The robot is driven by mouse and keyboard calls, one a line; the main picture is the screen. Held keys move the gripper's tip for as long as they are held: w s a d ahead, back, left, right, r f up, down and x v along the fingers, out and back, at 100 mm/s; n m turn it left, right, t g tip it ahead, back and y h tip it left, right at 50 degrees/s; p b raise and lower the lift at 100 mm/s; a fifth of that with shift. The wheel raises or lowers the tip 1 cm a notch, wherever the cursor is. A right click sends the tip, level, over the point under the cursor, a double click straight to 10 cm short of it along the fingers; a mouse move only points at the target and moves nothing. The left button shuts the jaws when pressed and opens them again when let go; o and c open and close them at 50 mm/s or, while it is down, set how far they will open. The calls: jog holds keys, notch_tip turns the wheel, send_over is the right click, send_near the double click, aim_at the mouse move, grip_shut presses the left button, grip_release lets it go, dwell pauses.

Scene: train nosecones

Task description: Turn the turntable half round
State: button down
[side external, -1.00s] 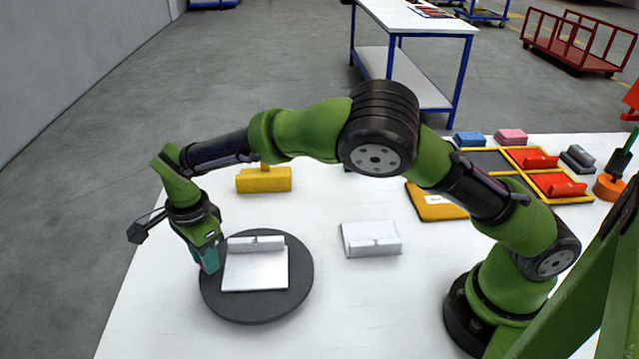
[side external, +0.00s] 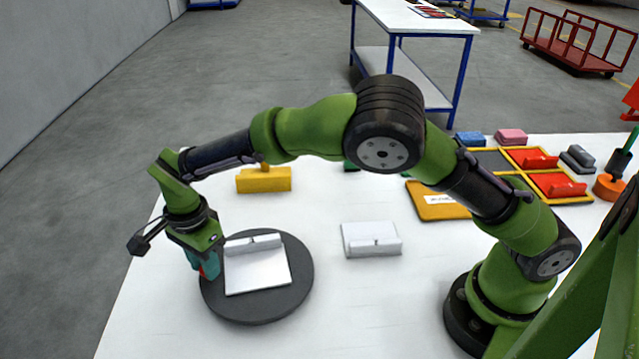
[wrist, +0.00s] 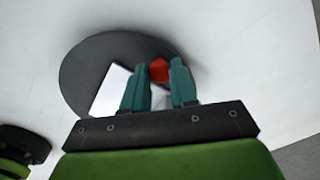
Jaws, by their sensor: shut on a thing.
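The turntable (side external: 295,296) is a dark grey round disc at the left of the white table. A white plate with a raised block along its far edge (side external: 258,272) lies on it, slightly turned. My gripper (side external: 208,268) is at the disc's left rim, pointing down. In the wrist view, my gripper's teal fingers (wrist: 158,88) are shut on a red knob (wrist: 159,71) near the rim of the turntable (wrist: 85,72). The plate's corner (wrist: 112,88) shows beside the fingers, partly hidden by them.
A white fixture (side external: 371,240) stands right of the turntable. A yellow block (side external: 264,180) is behind. An orange-yellow plate (side external: 437,203) and a yellow-edged tray (side external: 592,198) with red pieces lie at the right. The table between turntable and fixture is clear.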

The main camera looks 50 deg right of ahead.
aim_at(258, 311)
jog(key=shift+s+a+n, duration=0.25)
jog(key=shift+s+n, duration=0.2)
jog(key=shift+n, duration=0.2)
jog(key=shift+s+a+n, duration=0.25)
jog(key=shift+s+n, duration=0.15)
jog(key=shift+n, duration=0.25)
jog(key=shift+s+a+n, duration=0.3)
jog(key=shift+s+n, duration=0.6)
jog(key=shift+n, duration=0.3)
jog(key=shift+s+n, duration=0.95)
jog(key=shift+n, duration=0.25)
jog(key=shift+s+n, duration=0.9)
jog(key=shift+n, duration=0.2)
jog(key=shift+s+d+n, duration=0.3)
jog(key=shift+s+n, duration=0.4)
jog(key=shift+n, duration=0.3)
jog(key=shift+s+d+n, duration=0.3)
jog(key=shift+s+n, duration=0.4)
jog(key=shift+n, duration=0.3)
jog(key=shift+s+d+n, duration=0.45)
jog(key=shift+s+n, duration=0.05)
jog(key=shift+n, duration=0.35)
jog(key=shift+s+d+n, duration=0.45)
jog(key=shift+s+n, duration=0.05)
jog(key=shift+n, duration=0.35)
jog(key=c, duration=0.9)
grip_release()
